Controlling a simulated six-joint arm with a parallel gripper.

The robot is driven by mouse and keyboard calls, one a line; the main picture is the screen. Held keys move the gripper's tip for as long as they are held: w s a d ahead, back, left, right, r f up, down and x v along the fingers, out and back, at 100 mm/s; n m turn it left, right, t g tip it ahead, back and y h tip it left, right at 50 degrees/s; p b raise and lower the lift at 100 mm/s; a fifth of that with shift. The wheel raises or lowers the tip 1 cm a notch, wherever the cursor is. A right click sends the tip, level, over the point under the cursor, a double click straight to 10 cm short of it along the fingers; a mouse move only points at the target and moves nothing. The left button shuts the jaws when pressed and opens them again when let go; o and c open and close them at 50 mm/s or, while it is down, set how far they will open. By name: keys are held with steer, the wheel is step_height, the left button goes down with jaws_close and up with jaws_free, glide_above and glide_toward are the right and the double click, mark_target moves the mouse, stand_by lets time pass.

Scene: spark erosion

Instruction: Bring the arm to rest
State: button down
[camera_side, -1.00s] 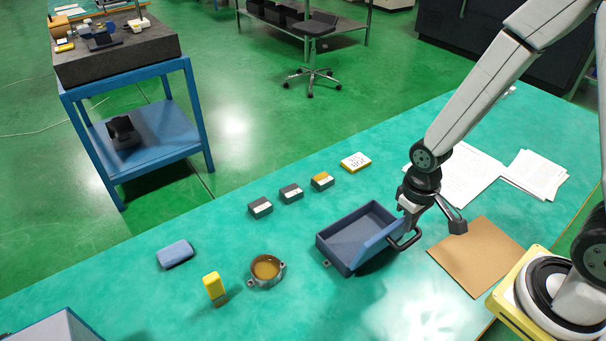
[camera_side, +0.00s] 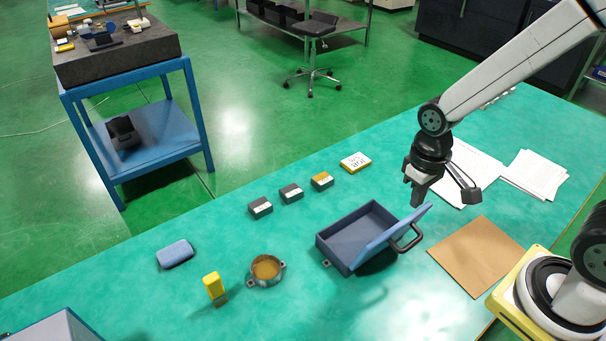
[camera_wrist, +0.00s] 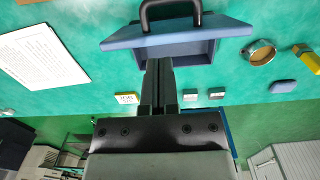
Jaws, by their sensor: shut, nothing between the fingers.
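My gripper (camera_side: 418,194) hangs shut and empty above the teal bench, pointing down, behind and to the right of the blue tray. In the wrist view its closed fingers (camera_wrist: 159,88) stand in front of the tray's far side. The dark blue tray (camera_side: 341,243) has its front panel (camera_side: 396,240) tilted outward, with a black handle (camera_side: 408,240) on it. The panel also shows in the wrist view (camera_wrist: 195,36), with the handle at the top edge. The gripper is apart from the handle.
Small blocks (camera_side: 291,193) and a white-topped yellow one (camera_side: 355,162) line the bench behind the tray. A round brown-filled cup (camera_side: 266,270), a yellow piece (camera_side: 214,287) and a blue pad (camera_side: 175,254) lie left. Papers (camera_side: 535,173) and a brown sheet (camera_side: 475,256) lie right.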

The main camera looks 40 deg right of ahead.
steer(key=shift+r, duration=0.25)
steer(key=shift+w+d+r+t, duration=0.15)
steer(key=shift+d+t, duration=0.15)
steer(key=shift+t, duration=0.45)
steer(key=shift+w+d+r+t, duration=0.15)
steer(key=shift+d+t, duration=0.1)
steer(key=shift+t, duration=0.5)
